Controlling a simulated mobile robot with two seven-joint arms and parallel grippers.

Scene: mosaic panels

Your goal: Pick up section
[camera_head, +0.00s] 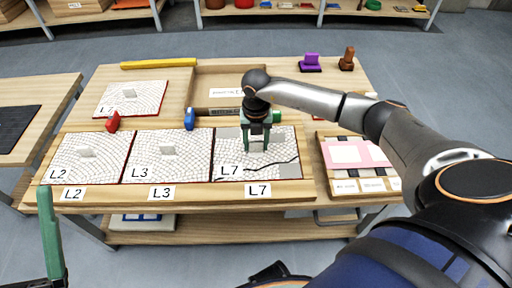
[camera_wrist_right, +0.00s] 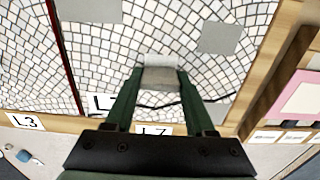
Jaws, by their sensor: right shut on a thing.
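Three white mosaic sections lie side by side on the wooden bench: L2 (camera_head: 65,162), L3 (camera_head: 188,167) and L7 (camera_head: 285,148). Each of L2 and L3 has a small grey grip block on top. L7 has a dark wavy line and grey patches. My right gripper (camera_head: 256,149) stands over L7, its green fingers shut on L7's grey block (camera_wrist_right: 160,77), as the right wrist view shows. L7 looks level in its place; I cannot tell any lift. My left gripper (camera_head: 51,238) shows only a green finger at the lower left, away from the sections.
Another mosaic section (camera_head: 112,106) lies at the back left. A red tool (camera_head: 113,121) and a blue tool (camera_head: 189,119) stand just behind the row. A yellow bar (camera_head: 172,63), a purple block (camera_head: 310,62) and a brown tool (camera_head: 347,59) lie farther back. A pink-topped tray (camera_head: 372,153) is at right.

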